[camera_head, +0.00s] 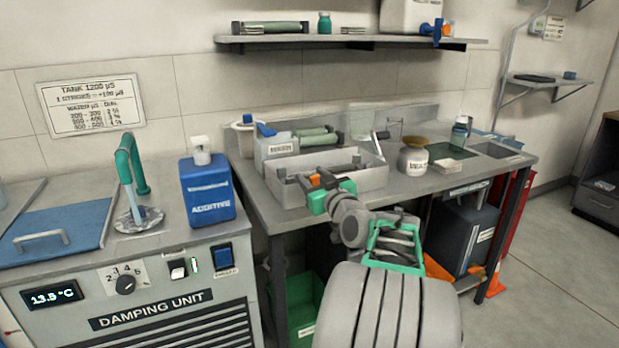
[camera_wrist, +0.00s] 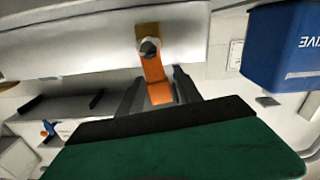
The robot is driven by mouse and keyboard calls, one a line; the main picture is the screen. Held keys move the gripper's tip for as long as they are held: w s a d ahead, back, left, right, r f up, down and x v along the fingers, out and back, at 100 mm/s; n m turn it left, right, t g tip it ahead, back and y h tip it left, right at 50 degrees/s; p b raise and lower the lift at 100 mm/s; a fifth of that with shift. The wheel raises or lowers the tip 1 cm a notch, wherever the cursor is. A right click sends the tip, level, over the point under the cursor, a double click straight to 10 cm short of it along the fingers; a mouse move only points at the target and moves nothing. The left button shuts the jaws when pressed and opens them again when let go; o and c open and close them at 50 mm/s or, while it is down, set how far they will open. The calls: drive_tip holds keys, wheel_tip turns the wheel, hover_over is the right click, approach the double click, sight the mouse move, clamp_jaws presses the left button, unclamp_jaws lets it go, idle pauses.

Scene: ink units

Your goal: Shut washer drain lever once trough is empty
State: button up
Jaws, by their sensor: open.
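The washer trough (camera_head: 374,177) is a pale grey open box on the bench, with dark-ended rollers in it. Its floor is mostly hidden, so I cannot tell whether liquid is inside. The orange drain lever (camera_head: 315,180) is at its front wall. In the wrist view the lever (camera_wrist: 155,78) hangs from a round metal pivot on a brass-coloured plate. My gripper (camera_wrist: 160,88) is open, with one dark finger on each side of the lever. Contact cannot be made out. In the head view my gripper (camera_head: 316,181) is at the trough's front left.
The blue additive bottle (camera_head: 208,190) stands left on the damping unit (camera_head: 165,310), beside a green tap (camera_head: 130,165). A labelled white container (camera_head: 277,148) is behind the trough. A jar (camera_head: 413,158) stands to its right. A shelf (camera_head: 350,41) is above.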

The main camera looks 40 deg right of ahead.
drive_tip(key=shift+w+d, duration=0.15)
drive_tip(key=shift+w, duration=0.5)
drive_tip(key=shift+c, duration=0.5)
clamp_jaws()
